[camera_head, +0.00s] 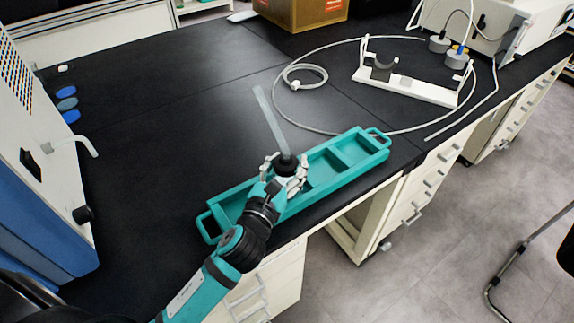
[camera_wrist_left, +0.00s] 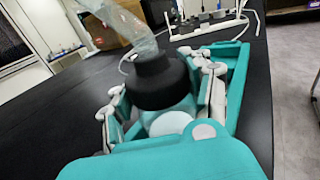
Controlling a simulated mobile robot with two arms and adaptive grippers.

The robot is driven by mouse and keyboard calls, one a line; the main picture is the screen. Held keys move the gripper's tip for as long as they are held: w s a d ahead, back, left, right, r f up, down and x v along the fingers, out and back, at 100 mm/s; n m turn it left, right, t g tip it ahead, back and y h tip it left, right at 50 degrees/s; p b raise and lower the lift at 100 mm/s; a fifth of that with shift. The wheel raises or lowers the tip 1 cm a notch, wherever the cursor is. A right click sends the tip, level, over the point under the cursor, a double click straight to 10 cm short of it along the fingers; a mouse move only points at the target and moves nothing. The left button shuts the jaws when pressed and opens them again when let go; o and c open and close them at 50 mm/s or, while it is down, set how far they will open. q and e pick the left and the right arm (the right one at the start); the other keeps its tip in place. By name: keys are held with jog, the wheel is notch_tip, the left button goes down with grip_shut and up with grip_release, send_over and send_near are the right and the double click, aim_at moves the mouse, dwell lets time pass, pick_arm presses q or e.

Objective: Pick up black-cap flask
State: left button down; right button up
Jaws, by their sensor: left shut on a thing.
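The black-cap flask has a black cap (camera_wrist_left: 160,80) and a clear glass tube above it, which leans up to the left in the head view (camera_head: 270,118). My left gripper (camera_head: 285,172) is shut around the flask just below the cap, over the teal tray (camera_head: 215,212). In the left wrist view, the fingers of my left gripper (camera_wrist_left: 165,105) stand on both sides of the flask, and a pale round part shows below the cap. The flask's lower end is hidden by the gripper, so I cannot tell whether it touches the tray. My right gripper is not in view.
A white stand (camera_head: 420,88) and a looped hose (camera_head: 300,68) lie at the back right. A cardboard box (camera_head: 300,12) is at the back. A white and blue machine (camera_head: 45,170) stands at the left. The black bench (camera_head: 160,130) is clear at middle left.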

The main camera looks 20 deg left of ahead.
aim_at(284, 158)
pick_arm(q)
jog(key=r, duration=0.1)
jog(key=r+p, duration=0.1)
jog(key=r, duration=0.1)
jog(key=shift+s+r, duration=0.2)
jog(key=shift+r, duration=0.1)
jog(key=s+a+r+p, duration=0.1)
jog(key=s+a, duration=0.1)
jog(key=s, duration=0.5)
jog(key=s+a+r, duration=0.1)
jog(key=s+a, duration=0.2)
jog(key=s, duration=0.5)
notch_tip(284, 158, up, 6)
jog(key=p, duration=0.7)
jog(key=shift+d, duration=0.15)
jog(key=shift+w, duration=0.1)
